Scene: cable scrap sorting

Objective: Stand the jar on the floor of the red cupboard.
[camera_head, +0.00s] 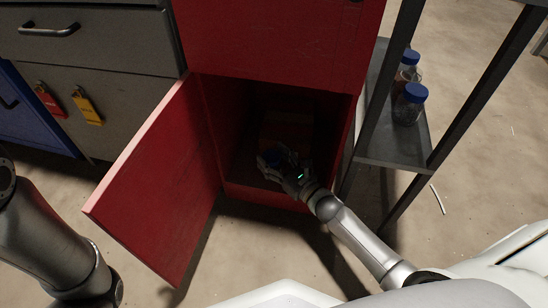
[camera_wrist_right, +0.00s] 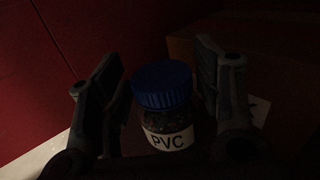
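The jar (camera_wrist_right: 164,112) has a blue lid, dark contents and a white label reading PVC. In the right wrist view it looks upright between the two fingers. My right gripper (camera_wrist_right: 165,90) is open around it, with narrow dark gaps beside the lid. In the head view my right gripper (camera_head: 282,168) is inside the red cupboard (camera_head: 205,135), low down, and the jar's blue lid (camera_head: 272,158) shows faintly at it. The jar's base is hidden, so I cannot tell whether it touches the cupboard floor. My left gripper is not in view.
The cupboard's red door (camera_head: 155,190) stands open to the left. A brown box (camera_head: 287,130) is inside, behind the gripper. A dark metal shelf (camera_head: 395,150) with blue-lidded jars (camera_head: 409,103) stands close on the right. Grey drawers (camera_head: 85,75) are at the left.

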